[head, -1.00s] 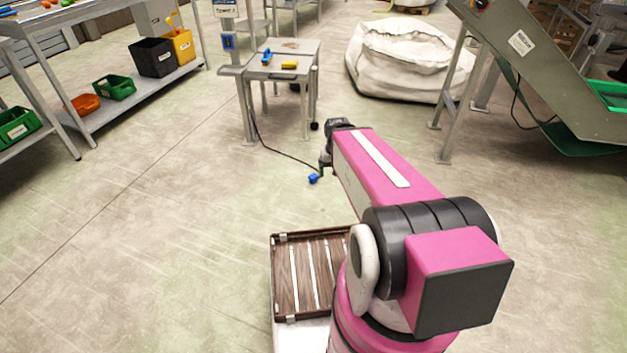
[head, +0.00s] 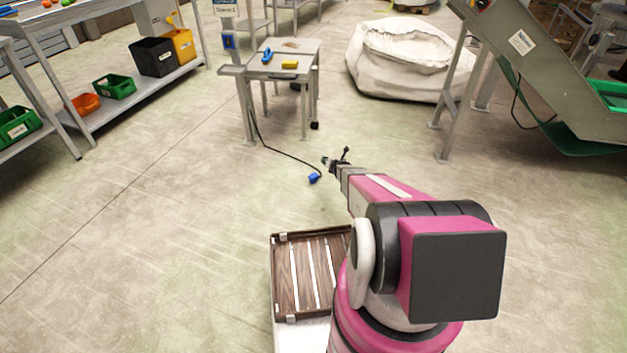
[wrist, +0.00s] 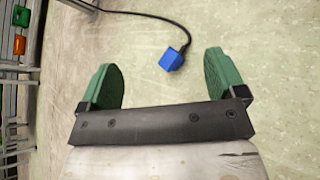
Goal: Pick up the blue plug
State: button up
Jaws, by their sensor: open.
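The blue plug (head: 314,178) lies on the floor at the end of a black cable that runs back to the small grey table. In the wrist view the blue plug (wrist: 172,60) is ahead of my gripper (wrist: 164,78), nearer the right finger, with its cable curving up and left. The two green fingers are wide apart with nothing between them. In the head view my gripper (head: 335,160) is just right of the plug and appears apart from it; the fingers are small there and partly hidden by my arm.
The small grey table (head: 290,66) holds a blue tool and a yellow item. A large white bag (head: 405,75) stands behind, with a grey conveyor (head: 540,75) at right. A shelf with bins (head: 130,105) is at left. The floor around the plug is clear apart from the cable (head: 285,153).

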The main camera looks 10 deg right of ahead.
aim_at(314, 175)
jog(key=a+f+n+y, duration=0.1)
jog(key=f+n, duration=0.2)
jog(key=f, duration=0.1)
jog(key=w+a+f+n+y, duration=0.1)
jog(key=f+n+y, duration=0.1)
jog(key=f+n, duration=0.2)
jog(key=a+f+n+g+y, duration=0.1)
jog(key=f+n+y, duration=0.1)
jog(key=f, duration=0.3)
jog(key=shift+w+f+n, duration=0.35)
jog(key=shift+w+n, duration=0.05)
jog(key=shift+n, duration=0.3)
jog(key=shift+s+a+f+n+y, duration=0.1)
jog(key=shift+a+f+n+y, duration=0.05)
jog(key=shift+f+n+y, duration=0.2)
jog(key=shift+a+f, duration=0.15)
jog(key=x, duration=0.5)
jog(key=shift+w+d+x, duration=0.1)
jog(key=shift+x, duration=1.25)
jog(key=shift+w+d+x, duration=0.1)
jog(key=shift+d+x, duration=0.05)
jog(key=shift+x, duration=1.2)
jog(key=c, duration=1.1)
jog(key=shift+r, duration=0.2)
